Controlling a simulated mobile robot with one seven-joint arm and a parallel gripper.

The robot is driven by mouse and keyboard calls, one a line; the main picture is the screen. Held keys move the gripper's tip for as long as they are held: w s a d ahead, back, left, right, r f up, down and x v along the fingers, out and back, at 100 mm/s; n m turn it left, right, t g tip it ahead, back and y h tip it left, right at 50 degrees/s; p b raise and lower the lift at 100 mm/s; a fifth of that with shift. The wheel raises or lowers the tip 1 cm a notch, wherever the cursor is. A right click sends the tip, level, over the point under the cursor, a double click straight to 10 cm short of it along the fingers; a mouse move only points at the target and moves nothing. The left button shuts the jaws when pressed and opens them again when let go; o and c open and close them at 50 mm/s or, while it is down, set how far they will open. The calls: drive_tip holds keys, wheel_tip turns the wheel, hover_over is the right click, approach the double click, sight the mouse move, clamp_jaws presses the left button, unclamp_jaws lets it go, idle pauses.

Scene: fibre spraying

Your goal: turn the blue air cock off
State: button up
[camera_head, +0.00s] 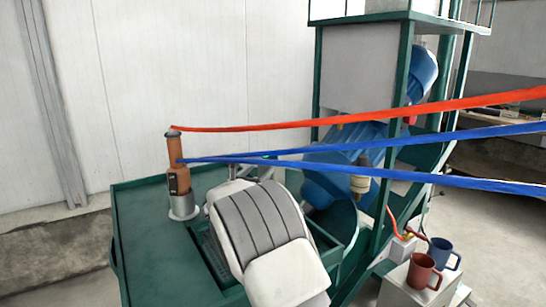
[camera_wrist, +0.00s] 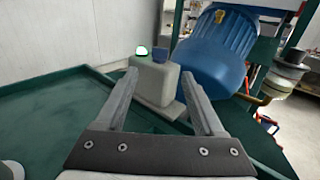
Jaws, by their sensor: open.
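A small blue block or knob (camera_wrist: 160,54), which may be the blue air cock, sits on top of a pale grey box (camera_wrist: 155,82) in the wrist view. In the head view my arm blocks most of this area, and the fingers are not clear there. I cannot make out the cock's handle position.
A brown cylinder (camera_head: 178,155) stands on the green table (camera_head: 145,215). Red (camera_head: 400,109) and blue (camera_head: 400,140) hoses or bands stretch right from it. A large blue motor-like body (camera_wrist: 215,50) is close behind the box. A red mug (camera_head: 423,272) and a blue mug (camera_head: 444,254) are at right.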

sight(272, 157)
drive_tip(key=p+x, duration=0.3)
drive_tip(key=x, duration=0.9)
drive_tip(key=shift+w+d, duration=0.15)
drive_tip(key=shift+w, duration=0.15)
clamp_jaws()
